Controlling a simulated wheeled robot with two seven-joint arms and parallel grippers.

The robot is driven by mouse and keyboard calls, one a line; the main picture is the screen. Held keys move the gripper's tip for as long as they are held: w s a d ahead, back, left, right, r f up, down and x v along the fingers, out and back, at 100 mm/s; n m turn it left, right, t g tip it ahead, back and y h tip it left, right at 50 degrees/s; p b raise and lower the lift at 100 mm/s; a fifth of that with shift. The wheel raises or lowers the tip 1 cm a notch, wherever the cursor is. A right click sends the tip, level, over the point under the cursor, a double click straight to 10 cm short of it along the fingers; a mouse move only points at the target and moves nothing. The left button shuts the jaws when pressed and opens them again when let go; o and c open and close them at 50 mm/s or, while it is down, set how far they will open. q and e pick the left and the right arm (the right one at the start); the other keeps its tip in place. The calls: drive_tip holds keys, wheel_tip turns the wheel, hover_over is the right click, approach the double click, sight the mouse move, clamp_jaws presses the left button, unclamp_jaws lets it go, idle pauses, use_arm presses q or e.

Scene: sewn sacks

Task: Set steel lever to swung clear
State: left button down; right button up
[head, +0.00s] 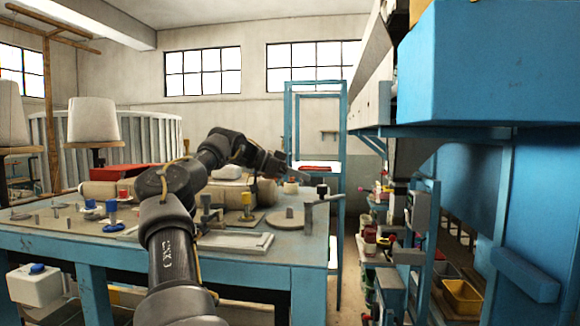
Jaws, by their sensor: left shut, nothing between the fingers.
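The steel lever (326,200) is at the right front corner of the blue-framed workbench (255,250). It is a grey bar on a short upright post, and the bar points right, past the bench edge. My left arm reaches in over the bench. My left gripper (306,178) is shut and empty, just behind and above the lever, and looks apart from it. The gripper is small and dark here, so its exact distance from the lever is hard to judge. My right gripper is not in view.
A round grey plate (286,219), a yellow-knobbed fixture (246,205) and a flat metal frame (235,242) lie left of the lever. Blue-knobbed fittings (112,215) stand farther left. Blue shelving (425,230) with bins is at right, across a narrow gap.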

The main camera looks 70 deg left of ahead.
use_arm(q)
drive_tip(key=a, duration=0.1)
drive_tip(key=s+a+r, duration=0.1)
drive_tip(key=a+p, duration=0.1)
drive_tip(key=a, duration=0.1)
drive_tip(key=shift+s+r, duration=0.15)
drive_tip(key=shift+r, duration=0.1)
drive_tip(key=shift+d, duration=0.1)
idle(0.5)
